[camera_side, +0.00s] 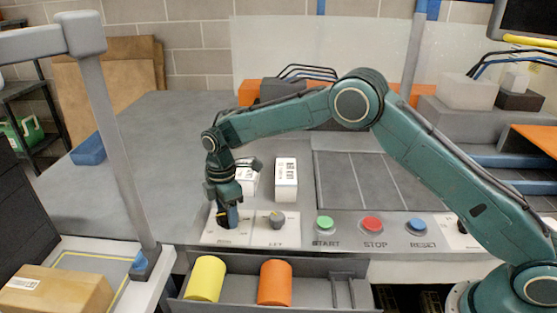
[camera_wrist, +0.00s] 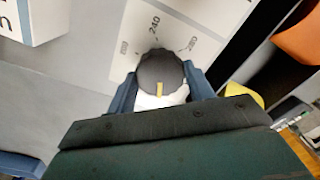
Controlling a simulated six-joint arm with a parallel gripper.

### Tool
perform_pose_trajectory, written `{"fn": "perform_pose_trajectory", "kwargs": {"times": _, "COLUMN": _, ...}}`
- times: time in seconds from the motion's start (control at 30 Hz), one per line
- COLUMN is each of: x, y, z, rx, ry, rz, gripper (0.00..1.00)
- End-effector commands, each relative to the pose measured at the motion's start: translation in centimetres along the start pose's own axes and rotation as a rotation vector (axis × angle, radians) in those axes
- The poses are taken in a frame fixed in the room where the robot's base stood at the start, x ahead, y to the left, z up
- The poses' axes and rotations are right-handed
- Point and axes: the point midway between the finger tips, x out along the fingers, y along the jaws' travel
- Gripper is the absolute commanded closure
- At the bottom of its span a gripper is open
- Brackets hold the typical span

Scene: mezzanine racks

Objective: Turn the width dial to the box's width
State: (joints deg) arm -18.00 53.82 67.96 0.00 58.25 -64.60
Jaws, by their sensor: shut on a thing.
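The width dial (camera_wrist: 158,70) is a dark round knob on a white plate (camera_wrist: 185,18). A yellow mark shows on its lower side in the wrist view. Printed numbers stand around its upper side; the top one reads 240 and the others are hard to read. My gripper (camera_wrist: 160,90) is shut on the dial, with one blue finger on each side. In the side view my gripper (camera_side: 227,222) points down at the left dial and mostly hides it. A cardboard box (camera_side: 58,290) with a white label lies at the lower left; its print is too small to read.
A second dial (camera_side: 277,221) stands just right of my gripper. Green (camera_side: 325,223), red (camera_side: 372,224) and blue (camera_side: 416,226) buttons follow. A white labelled carton (camera_side: 286,179) stands behind. An open drawer below holds a yellow cylinder (camera_side: 205,279) and an orange cylinder (camera_side: 275,283).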

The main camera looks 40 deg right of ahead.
Motion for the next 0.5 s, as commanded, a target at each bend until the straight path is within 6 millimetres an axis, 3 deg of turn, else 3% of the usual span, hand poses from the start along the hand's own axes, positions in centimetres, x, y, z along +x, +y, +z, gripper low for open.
{"fn": "perform_pose_trajectory", "kwargs": {"times": 0.5, "x": -0.20, "y": 0.06, "z": -0.05, "rx": -0.148, "ry": 0.002, "rz": 0.003, "gripper": 0.71}}
